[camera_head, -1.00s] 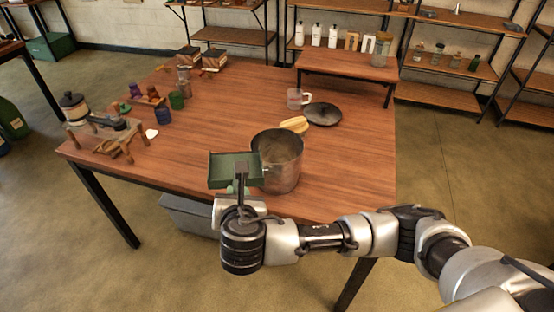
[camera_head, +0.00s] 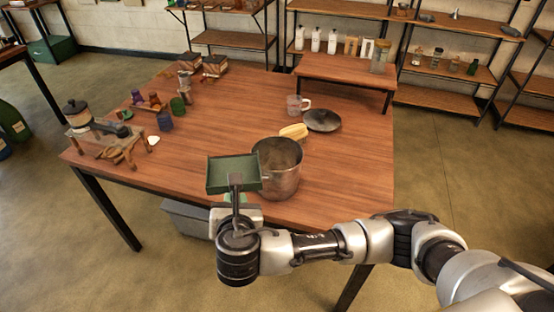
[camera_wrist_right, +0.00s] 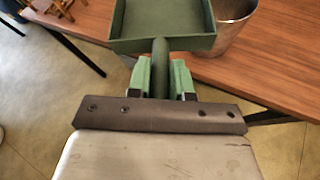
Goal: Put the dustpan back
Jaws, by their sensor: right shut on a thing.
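The green dustpan (camera_head: 233,173) is held by my right gripper (camera_head: 236,203) just in front of the table's near edge, left of the metal bucket. In the right wrist view the green fingers of the right gripper (camera_wrist_right: 160,78) are closed on the handle of the dustpan (camera_wrist_right: 162,20). Its pan faces up and looks empty. In the head view the pan overlaps the bucket's left side; I cannot tell whether they touch. My left gripper is not in view.
The metal bucket (camera_head: 279,168) stands near the table's front edge. A yellow brush-like thing (camera_head: 294,132), a dark lid (camera_head: 322,120) and a clear mug (camera_head: 297,104) are behind it. A grey bin (camera_head: 188,217) is under the table (camera_head: 345,165). The table's right side is clear.

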